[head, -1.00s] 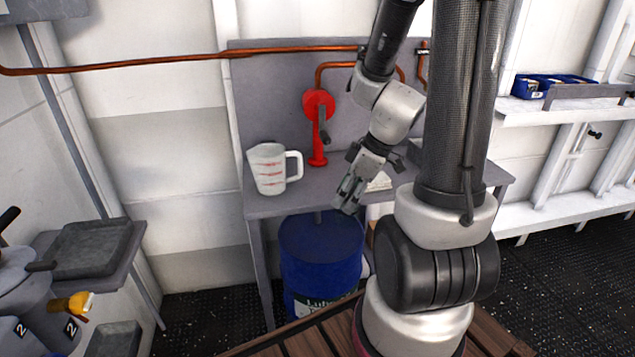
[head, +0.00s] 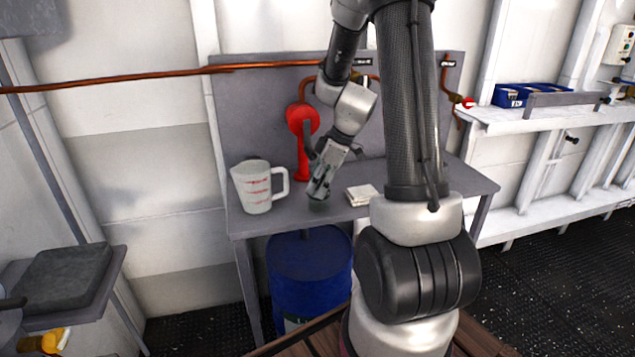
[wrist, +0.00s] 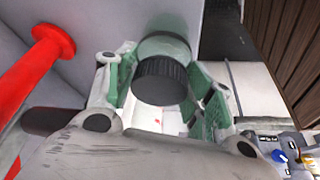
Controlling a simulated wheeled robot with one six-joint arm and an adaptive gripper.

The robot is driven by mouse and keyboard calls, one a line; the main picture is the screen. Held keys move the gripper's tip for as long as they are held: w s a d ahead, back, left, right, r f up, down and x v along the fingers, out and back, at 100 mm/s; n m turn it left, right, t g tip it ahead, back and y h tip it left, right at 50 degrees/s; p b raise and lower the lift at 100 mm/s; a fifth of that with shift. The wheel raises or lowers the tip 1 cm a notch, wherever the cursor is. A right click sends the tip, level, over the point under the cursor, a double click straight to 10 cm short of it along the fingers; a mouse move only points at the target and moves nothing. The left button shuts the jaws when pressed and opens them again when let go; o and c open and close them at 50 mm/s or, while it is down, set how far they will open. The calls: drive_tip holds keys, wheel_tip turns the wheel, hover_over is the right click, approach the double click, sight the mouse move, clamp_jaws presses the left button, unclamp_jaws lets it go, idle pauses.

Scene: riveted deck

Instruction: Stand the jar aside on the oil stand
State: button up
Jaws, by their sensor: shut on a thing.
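My gripper (head: 320,187) is over the grey top of the oil stand (head: 345,207), between a white measuring jug and a small white stack. In the wrist view its green-padded fingers (wrist: 162,88) are closed around the jar (wrist: 166,44), which has a dark ribbed lid and a greenish see-through body. The lid points toward the wrist camera. In the head view the jar is mostly hidden by the fingers, and I cannot tell whether its base touches the stand.
The white jug (head: 257,187) stands left of my gripper, and a red hand pump (head: 302,140) rises behind it. The white stack (head: 362,194) lies to the right. A blue drum (head: 308,270) stands below. The stand's front strip looks bare.

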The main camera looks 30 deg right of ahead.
drive_tip(key=shift+w+d, duration=0.15)
drive_tip(key=shift+w, duration=0.55)
drive_tip(key=shift+f, duration=0.3)
drive_tip(key=shift+f, duration=0.1)
drive_tip(key=o, duration=0.8)
